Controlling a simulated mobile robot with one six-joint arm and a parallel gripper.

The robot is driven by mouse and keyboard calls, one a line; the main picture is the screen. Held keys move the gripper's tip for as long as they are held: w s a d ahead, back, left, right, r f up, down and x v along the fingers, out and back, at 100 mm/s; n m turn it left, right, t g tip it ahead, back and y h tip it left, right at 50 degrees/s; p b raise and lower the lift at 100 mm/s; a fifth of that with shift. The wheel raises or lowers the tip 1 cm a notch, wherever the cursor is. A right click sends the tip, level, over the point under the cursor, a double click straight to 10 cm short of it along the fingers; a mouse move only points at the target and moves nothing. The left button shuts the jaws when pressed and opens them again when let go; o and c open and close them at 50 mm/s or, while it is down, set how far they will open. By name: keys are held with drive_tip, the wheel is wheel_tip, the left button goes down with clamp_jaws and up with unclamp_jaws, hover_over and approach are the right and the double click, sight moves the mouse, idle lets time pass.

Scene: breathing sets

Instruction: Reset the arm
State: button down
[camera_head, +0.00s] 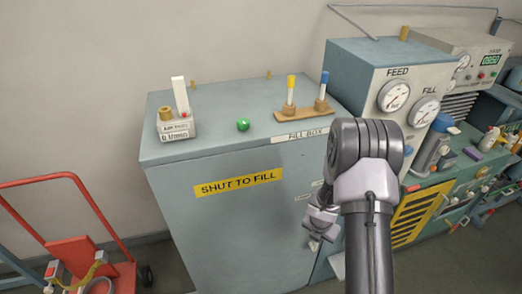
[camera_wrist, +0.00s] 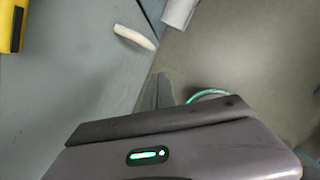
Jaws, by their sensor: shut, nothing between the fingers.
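My arm rises in front of the head view, bent at a dark grey joint, with my gripper (camera_head: 318,222) hanging left of it before the fill box (camera_head: 240,235). The gripper is small here and partly turned away. In the wrist view my gripper (camera_wrist: 163,92) is seen past the grey wrist housing with its green light. It is shut and holds nothing. A pale curved handle (camera_wrist: 134,37) on the blue-grey cabinet front lies beyond the fingers, apart from them.
On the fill box stand a small white device (camera_head: 176,125), a green button (camera_head: 243,125) and a wooden rack (camera_head: 302,113) with yellow- and blue-topped tubes. A gauge panel (camera_head: 392,120) and cluttered bench are right. A red trolley (camera_head: 85,250) is left.

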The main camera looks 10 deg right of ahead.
wheel_tip(320, 180, up, 13)
drive_tip(key=m+t+h+b, duration=0.1)
drive_tip(key=m+b, duration=0.2)
drive_tip(key=m, duration=0.5)
drive_tip(key=s+a+r+m+t+b, duration=0.1)
drive_tip(key=s+a+r+m, duration=0.25)
drive_tip(key=r+m, duration=0.2)
drive_tip(key=s+a+r+m+b, duration=0.2)
drive_tip(key=s+a+r+m, duration=0.15)
drive_tip(key=r+m, duration=0.2)
drive_tip(key=s+a+r+m+t+y+b, duration=0.1)
drive_tip(key=s+a+r+m+y, duration=0.1)
drive_tip(key=s+a+m, duration=0.3)
drive_tip(key=s+a+r+m+y+b, duration=0.1)
drive_tip(key=s+a+r+m+y, duration=0.2)
drive_tip(key=s+a+m, duration=0.3)
drive_tip(key=s+a, duration=0.3)
drive_tip(key=shift+s+a+t+b, duration=0.3)
drive_tip(key=shift+s+a+t, duration=0.05)
drive_tip(key=shift+s+t, duration=0.05)
